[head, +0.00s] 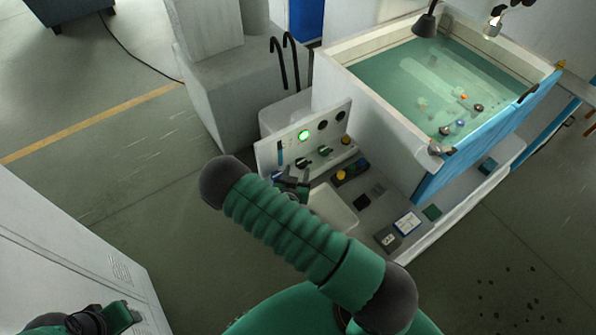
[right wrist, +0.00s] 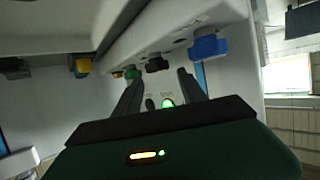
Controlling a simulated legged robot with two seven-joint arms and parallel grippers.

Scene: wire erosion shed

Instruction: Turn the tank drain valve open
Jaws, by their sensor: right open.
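The green water tank (head: 440,85) stands at the upper right with a white control panel (head: 330,128) in front of it. The panel carries a lit green lamp (head: 304,134) and several knobs. My right gripper (head: 290,179) is close to the panel's lower left, partly hidden by my arm. In the right wrist view its open fingers (right wrist: 158,76) have nothing visible between them but the panel behind. A blue knob (right wrist: 208,45) is just beyond the right finger, apart from it. I cannot tell which control is the drain valve. My left gripper (head: 95,320) is at the bottom left, cut by the edge.
A shelf below the panel holds a box with yellow and blue buttons (head: 349,172) and a small grey device (head: 388,240). A blue panel (head: 480,140) covers the tank's right side. A white cabinet (head: 60,230) is at the left. The floor between is clear.

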